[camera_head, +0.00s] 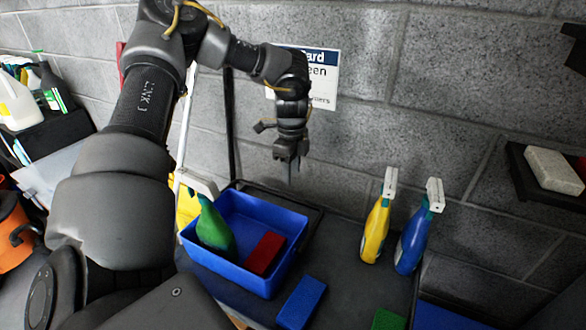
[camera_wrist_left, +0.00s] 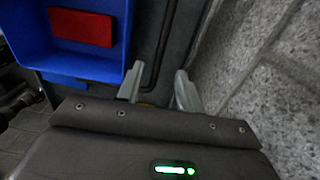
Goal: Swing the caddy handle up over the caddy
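The blue caddy (camera_head: 225,268) sits on a dark surface, holding a green spray bottle (camera_head: 214,228) and a red sponge (camera_head: 265,253). Its handle appears to be the thin dark bar (camera_head: 290,197) folded low behind the caddy on the wall side. The bar (camera_wrist_left: 165,50) also shows in the left wrist view beside the blue caddy (camera_wrist_left: 123,45), its bend near my fingers. My left gripper (camera_head: 289,162) points down above the caddy's wall side. In the left wrist view its fingers (camera_wrist_left: 158,90) are apart with nothing visibly clamped. My right gripper does not show.
A yellow spray bottle (camera_head: 376,232) and a blue one (camera_head: 413,240) stand to the right. A blue sponge (camera_head: 301,303) and a green one (camera_head: 387,320) lie in front. The block wall (camera_head: 450,110) is close behind. A shelf holds a pale block (camera_head: 552,169).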

